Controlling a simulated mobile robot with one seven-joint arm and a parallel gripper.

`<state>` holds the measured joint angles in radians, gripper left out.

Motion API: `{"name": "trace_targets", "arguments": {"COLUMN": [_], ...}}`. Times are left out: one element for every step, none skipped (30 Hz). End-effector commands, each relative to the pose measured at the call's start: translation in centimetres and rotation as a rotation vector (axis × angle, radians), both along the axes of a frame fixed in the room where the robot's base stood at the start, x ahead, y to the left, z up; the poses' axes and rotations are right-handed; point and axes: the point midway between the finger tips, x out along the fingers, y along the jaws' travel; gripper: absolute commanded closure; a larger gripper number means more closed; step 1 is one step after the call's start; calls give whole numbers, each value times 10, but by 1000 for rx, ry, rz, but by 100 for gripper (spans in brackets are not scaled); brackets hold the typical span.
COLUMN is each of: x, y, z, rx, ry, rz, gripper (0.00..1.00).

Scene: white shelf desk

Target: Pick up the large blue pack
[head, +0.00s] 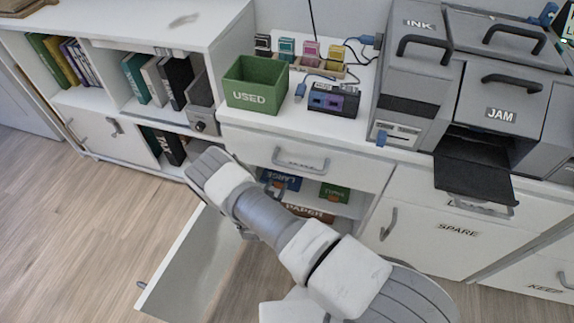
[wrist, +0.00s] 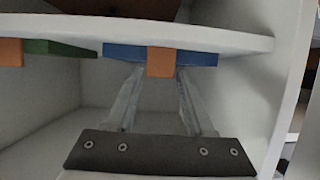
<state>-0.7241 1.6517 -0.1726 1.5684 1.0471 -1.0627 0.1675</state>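The large blue pack (head: 284,181) lies on a shelf inside the open cupboard under the drawer, partly hidden by my arm. In the wrist view, the blue pack (wrist: 200,56) shows its edge, with an orange tab (wrist: 160,63) at its middle. My gripper (wrist: 161,72) is open, its two fingers pointing at the pack. The fingertips lie close to either side of the orange tab; I cannot tell whether they touch it. The gripper is hidden in the head view.
A green pack (head: 335,192) with an orange tab lies beside the blue one, and a brown PAPER pack (head: 308,213) lies lower. The open cupboard door (head: 185,265) swings out left of my arm. A closed drawer (head: 300,158) is above. Side walls bound the compartment.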

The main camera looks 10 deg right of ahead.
Motion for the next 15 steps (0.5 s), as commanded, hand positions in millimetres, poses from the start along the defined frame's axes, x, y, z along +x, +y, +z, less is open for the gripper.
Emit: {"name": "trace_targets", "arguments": {"x": [0,0,0,0,0,0,0,0,0,0,0,0,0,0,0], "y": [0,0,0,0,0,0,0,0,0,0,0,0,0,0,0], "z": [0,0,0,0,0,0,0,0,1,1,1,1,1,1,1], "rx": [0,0,0,0,0,0,0,0,-1,-1,-1,-1,-1,-1,-1], "ry": [0,0,0,0,0,0,0,0,-2,-2,-2,-2,-2,-2,-2], "rz": [0,0,0,0,0,0,0,0,0,0,0,0,0,0,0], "gripper": [58,63,70,76,81,88,94,99,100,100,100,100,100,100,100]}}
